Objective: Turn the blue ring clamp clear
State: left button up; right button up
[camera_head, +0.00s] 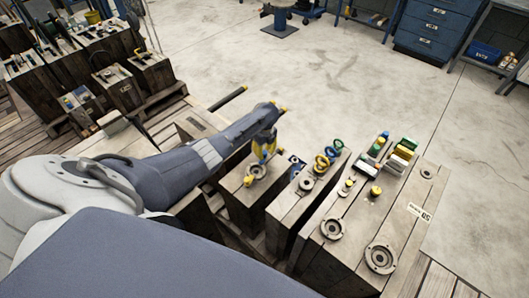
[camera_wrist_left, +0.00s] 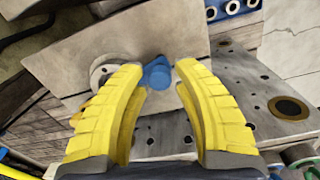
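In the left wrist view a blue part (camera_wrist_left: 157,74), which looks like the blue ring clamp, lies on a pale block face beside a round grey metal ring (camera_wrist_left: 103,72). My left gripper (camera_wrist_left: 161,66) is open, its yellow fingers either side of the blue part in the picture. I cannot tell whether they touch it. In the head view my left gripper (camera_head: 263,152) points down over a mould block, just above a round metal ring (camera_head: 256,172); the blue part is not clear there. My right gripper is not in view.
More blocks (camera_head: 150,72) stand on pallets at the left.

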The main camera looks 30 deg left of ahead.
pick_arm(q)
grip_shut()
jog(key=n, duration=0.6)
jog(key=shift+n, duration=0.4)
jog(key=n, duration=1)
jog(key=shift+w, duration=0.1)
jog(key=shift+n, duration=0.4)
jog(key=shift+o, duration=2.2)
grip_release()
